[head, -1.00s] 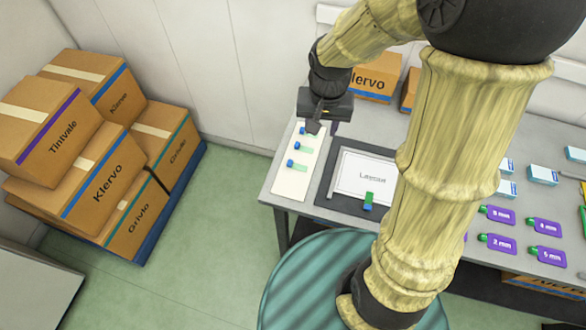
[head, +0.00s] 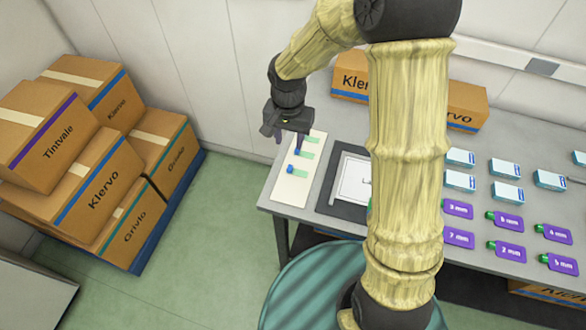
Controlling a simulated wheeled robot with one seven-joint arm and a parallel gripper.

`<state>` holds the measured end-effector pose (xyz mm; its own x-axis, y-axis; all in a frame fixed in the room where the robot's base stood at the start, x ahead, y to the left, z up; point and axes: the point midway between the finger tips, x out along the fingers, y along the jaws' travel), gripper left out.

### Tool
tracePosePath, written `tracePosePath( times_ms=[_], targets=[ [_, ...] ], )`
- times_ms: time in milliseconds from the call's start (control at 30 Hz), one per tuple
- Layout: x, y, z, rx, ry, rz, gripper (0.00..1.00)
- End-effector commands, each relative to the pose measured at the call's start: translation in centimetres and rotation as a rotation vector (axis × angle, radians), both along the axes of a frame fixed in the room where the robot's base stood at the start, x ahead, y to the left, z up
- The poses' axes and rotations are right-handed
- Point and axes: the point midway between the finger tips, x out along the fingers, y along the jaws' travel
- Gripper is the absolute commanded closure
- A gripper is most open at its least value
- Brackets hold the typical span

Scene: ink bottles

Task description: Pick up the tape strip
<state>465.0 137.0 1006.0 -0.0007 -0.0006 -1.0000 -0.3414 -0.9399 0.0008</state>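Green tape strips with blue ends lie in a row on a white board (head: 290,192) at the table's left end. The far strip (head: 311,140) is partly behind a finger of my gripper. The middle strip (head: 306,153) and the near strip (head: 301,171) lie below it in the picture. My gripper (head: 284,138) points down over the far left part of the board. Its two dark fingers are apart, with nothing seen between them. I cannot tell its height above the board. A framed white sheet (head: 354,180) beside the board is partly hidden by my arm.
The grey table (head: 490,140) carries small white-and-blue boxes (head: 461,158) and purple mm tags (head: 458,209) at the right. Klervo cartons (head: 466,107) stand at the back. Stacked cartons (head: 110,190) on a blue pallet stand left, across clear green floor.

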Motion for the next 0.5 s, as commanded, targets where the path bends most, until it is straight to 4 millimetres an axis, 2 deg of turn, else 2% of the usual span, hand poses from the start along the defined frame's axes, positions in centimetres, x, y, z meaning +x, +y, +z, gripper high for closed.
tracePosePath(
  times_ms=[300,500],
  targets=[
    [-0.1,0.0,-5.7,0.000,0.005,0.001,0.60],
    [0.0,0.0,-7.6,0.000,0.001,0.000,0.60]
  ],
)
